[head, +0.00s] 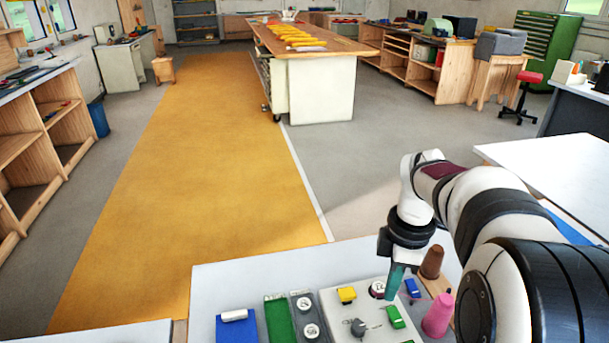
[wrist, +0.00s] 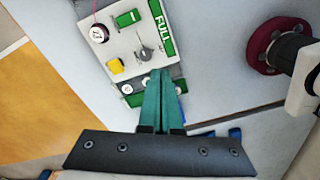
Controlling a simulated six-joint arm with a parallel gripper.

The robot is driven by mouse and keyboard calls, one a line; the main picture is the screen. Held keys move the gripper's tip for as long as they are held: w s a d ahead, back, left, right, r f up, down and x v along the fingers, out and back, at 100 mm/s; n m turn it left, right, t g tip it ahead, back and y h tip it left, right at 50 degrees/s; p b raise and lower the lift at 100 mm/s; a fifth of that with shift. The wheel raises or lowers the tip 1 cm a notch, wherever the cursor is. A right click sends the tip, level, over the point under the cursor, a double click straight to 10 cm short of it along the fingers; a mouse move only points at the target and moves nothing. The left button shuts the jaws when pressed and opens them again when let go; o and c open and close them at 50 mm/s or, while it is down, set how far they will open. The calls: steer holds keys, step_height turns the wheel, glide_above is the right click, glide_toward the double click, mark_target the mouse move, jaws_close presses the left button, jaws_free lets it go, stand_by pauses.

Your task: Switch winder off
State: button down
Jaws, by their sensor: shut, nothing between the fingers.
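A white control panel (head: 335,300) lies on the near table in the head view, and it also shows in the wrist view (wrist: 119,40). It bears a yellow block (head: 347,295), a grey knob (head: 356,327), a green switch (head: 396,317) and a round dial (head: 377,289). In the wrist view a green label reading FULL (wrist: 160,25) lies along its edge. I cannot tell which control is the winder's. My gripper (head: 391,293) is shut and empty, its teal fingers pointing down over the panel. In the wrist view its tips (wrist: 160,73) appear just below the knob; contact cannot be told.
Beside the panel stand a brown cone (head: 432,262) and a pink cone (head: 438,315), with a small blue block (head: 412,288) close to my fingers. A dark strip with round dials (head: 303,305) and a blue pad (head: 236,328) lie left. The table's far left is bare.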

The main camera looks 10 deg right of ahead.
mark_target(400, 324)
steer(key=w+d+f+n, duration=0.2)
steer(key=d+n, duration=0.3)
steer(key=d, duration=0.2)
steer(key=shift+w+f, duration=0.2)
steer(key=shift+w, duration=0.2)
step_height(400, 324, down, 14)
steer(key=shift+s, duration=0.1)
steer(key=shift+f, duration=0.25)
steer(key=shift+w+r, duration=0.4)
steer(key=shift+w, duration=0.3)
